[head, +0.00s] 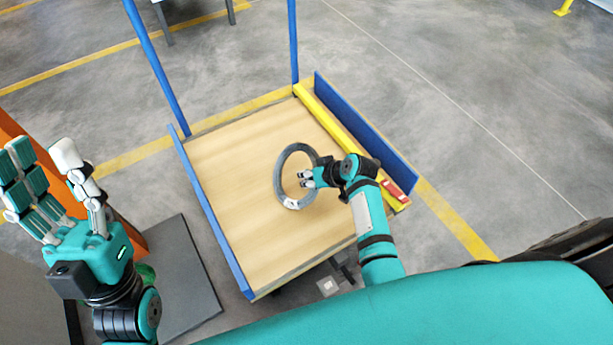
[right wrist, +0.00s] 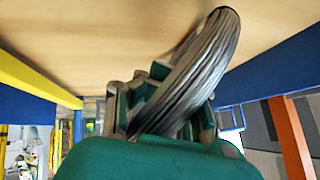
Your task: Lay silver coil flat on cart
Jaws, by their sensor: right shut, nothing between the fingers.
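The silver coil (head: 279,180) is a grey ring over the wooden deck of the cart (head: 228,165), right of the deck's middle. My right gripper (head: 303,179) is at the coil's right side, with its fingertips over the ring's opening. Its fingers are shut with nothing between them. In the right wrist view the coil (right wrist: 205,62) crosses close in front of the fingers and slants up to the wooden surface. I cannot tell whether the whole ring lies flat. My left gripper (head: 55,195) is open and empty at the far left, away from the cart.
The cart has blue side boards (head: 365,135) and blue posts (head: 293,40). A yellow bar (head: 335,130) with a red part runs along the right board. A dark flat plate (head: 185,285) lies left of the cart. The deck's left half is bare.

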